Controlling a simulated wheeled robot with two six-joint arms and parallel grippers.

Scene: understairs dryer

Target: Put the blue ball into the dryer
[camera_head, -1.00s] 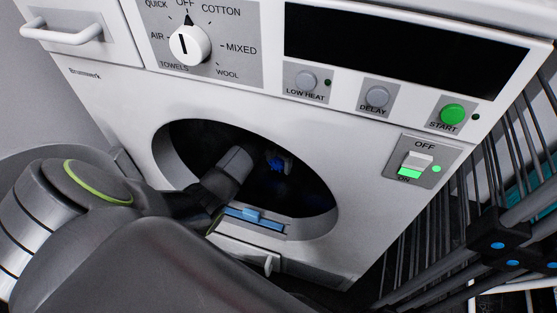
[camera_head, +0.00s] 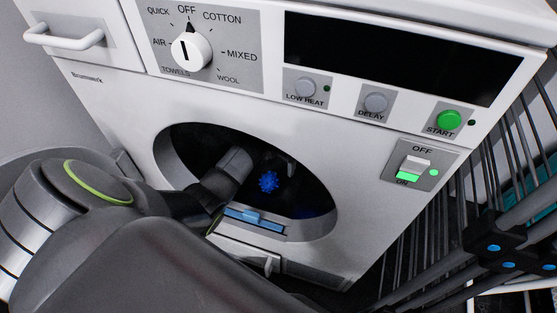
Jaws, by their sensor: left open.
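The white dryer (camera_head: 360,215) fills the middle of the head view, and its round front opening is uncovered. The blue ball (camera_head: 268,181), small and spiky, shows inside the dark opening. My left arm comes in from the left and reaches into the opening. My left gripper (camera_head: 268,167) is open at the ball, with a finger showing just right of and above it. I cannot tell whether the gripper touches the ball. The inside of the drum is too dark to make out. My right gripper is not in view.
A blue-and-grey strip (camera_head: 252,216) lies at the opening's lower rim. The dial (camera_head: 190,50), start button (camera_head: 449,119) and lit power switch (camera_head: 411,169) are on the front. A dark rack of bars (camera_head: 500,235) stands close on the right.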

